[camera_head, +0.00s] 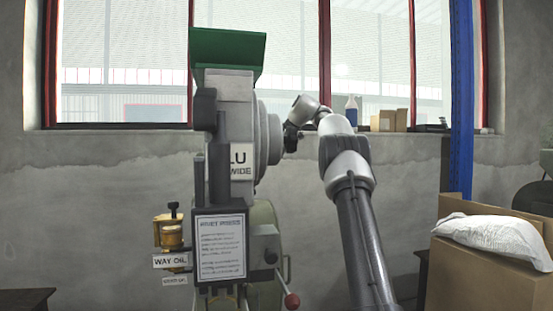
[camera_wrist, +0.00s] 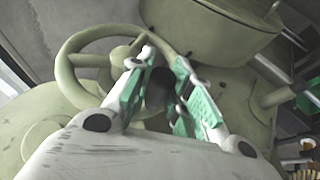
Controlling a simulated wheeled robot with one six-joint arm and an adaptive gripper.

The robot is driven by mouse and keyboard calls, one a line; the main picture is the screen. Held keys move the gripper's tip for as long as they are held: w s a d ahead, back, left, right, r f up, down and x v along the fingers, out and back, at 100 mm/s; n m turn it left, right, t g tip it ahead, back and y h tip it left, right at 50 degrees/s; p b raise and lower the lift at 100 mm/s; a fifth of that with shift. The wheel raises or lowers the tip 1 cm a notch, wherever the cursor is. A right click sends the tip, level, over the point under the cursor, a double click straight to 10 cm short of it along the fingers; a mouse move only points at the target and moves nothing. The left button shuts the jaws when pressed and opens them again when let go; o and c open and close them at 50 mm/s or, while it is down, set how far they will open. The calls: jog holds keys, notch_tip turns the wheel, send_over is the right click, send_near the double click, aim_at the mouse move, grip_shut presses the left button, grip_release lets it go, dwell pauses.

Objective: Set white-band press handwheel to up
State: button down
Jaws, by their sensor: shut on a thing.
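The press (camera_head: 228,110) stands left of centre in the head view, seen from its side, with round discs on its right face. I cannot make out a white band on it. The olive-green handwheel (camera_wrist: 76,47) shows in the wrist view, with a rim and spokes. My gripper (camera_wrist: 165,54) has green-padded fingers on either side of the wheel's right part and is shut on the handwheel. A dark part (camera_wrist: 157,90) shows between the fingers; I cannot tell what it is. In the head view my gripper (camera_head: 288,140) is at the press's right side, and the handwheel is hidden there.
A red-knobbed lever (camera_head: 291,300) sticks out low on the press. A brass oiler (camera_head: 172,234) hangs at its left. A cardboard box with a white bag (camera_head: 495,237) stands at the right, near a blue post (camera_head: 461,100). A window sill runs behind.

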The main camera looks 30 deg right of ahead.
dwell(0.5)
jog(key=c, duration=1.3)
grip_release()
jog(key=shift+w+a, duration=0.1)
jog(key=shift+r, duration=0.15)
jog(key=s+d+r, duration=0.1)
jog(key=s+d, duration=0.1)
jog(key=s, duration=0.5)
jog(key=s+d+r, duration=0.2)
jog(key=s+d, duration=0.1)
jog(key=s, duration=0.4)
jog(key=shift+s+d+r, duration=0.15)
jog(key=shift+d+r, duration=0.05)
jog(key=shift+r, duration=0.1)
